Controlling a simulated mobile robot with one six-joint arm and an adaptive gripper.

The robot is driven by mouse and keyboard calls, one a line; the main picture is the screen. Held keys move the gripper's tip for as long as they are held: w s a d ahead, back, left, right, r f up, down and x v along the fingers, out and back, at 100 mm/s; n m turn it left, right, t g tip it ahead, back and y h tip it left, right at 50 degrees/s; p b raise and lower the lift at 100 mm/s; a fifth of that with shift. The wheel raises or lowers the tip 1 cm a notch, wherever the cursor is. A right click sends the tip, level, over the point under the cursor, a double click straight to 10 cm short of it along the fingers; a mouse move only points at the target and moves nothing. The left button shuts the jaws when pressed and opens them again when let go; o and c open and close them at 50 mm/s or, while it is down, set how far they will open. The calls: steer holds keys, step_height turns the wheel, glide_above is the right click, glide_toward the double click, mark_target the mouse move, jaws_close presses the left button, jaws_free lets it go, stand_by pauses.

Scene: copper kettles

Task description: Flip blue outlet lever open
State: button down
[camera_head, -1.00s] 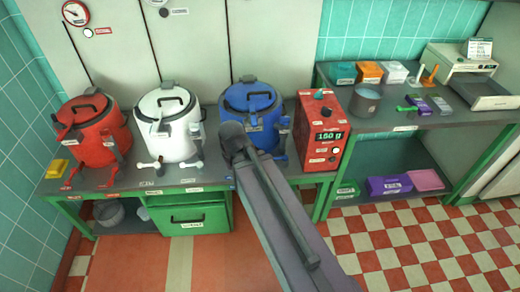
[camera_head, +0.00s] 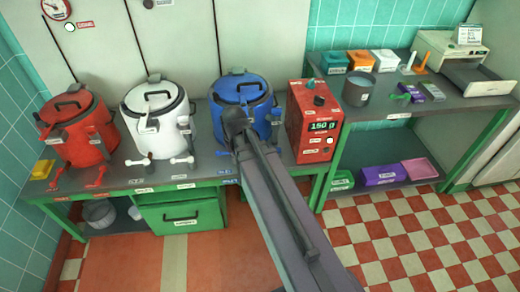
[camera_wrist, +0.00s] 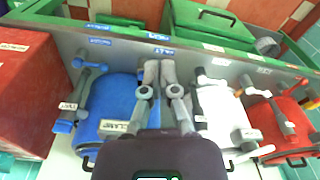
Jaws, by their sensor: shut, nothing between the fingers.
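The blue kettle (camera_head: 243,97) stands on the counter between the white kettle and the red box. It also shows at left in the wrist view (camera_wrist: 112,105). Blue tap parts (camera_wrist: 88,66) stick out low at its front, left of my fingers there, with another blue lever (camera_wrist: 62,126) on its side. In the head view a blue end (camera_head: 222,153) shows left of my arm. My gripper (camera_wrist: 158,64) is shut and empty, beside the blue kettle on the side of the white one. My arm hides the gripper in the head view. Which blue part is the outlet lever is unclear.
The white kettle (camera_head: 157,115) and red kettle (camera_head: 77,128) stand to the left, with their own levers. The red box (camera_head: 314,123) with a display stands close on the right. A green drawer (camera_head: 180,212) is under the counter. The tiled floor in front is clear.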

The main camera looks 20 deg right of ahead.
steer(key=w+d+f+t+b, duration=0.1)
steer(key=w+d+f+b, duration=0.5)
steer(key=w+d, duration=0.3)
steer(key=w+d+f+t+b, duration=0.2)
steer(key=w+d+f+b, duration=0.4)
steer(key=w+d, duration=0.3)
steer(key=shift+d+f+m+h+b, duration=0.3)
steer(key=shift+d+f+m+b, duration=0.1)
steer(key=shift+f, duration=0.1)
steer(key=b+x, duration=0.9)
steer(key=x, duration=0.1)
steer(key=shift+w, duration=0.1)
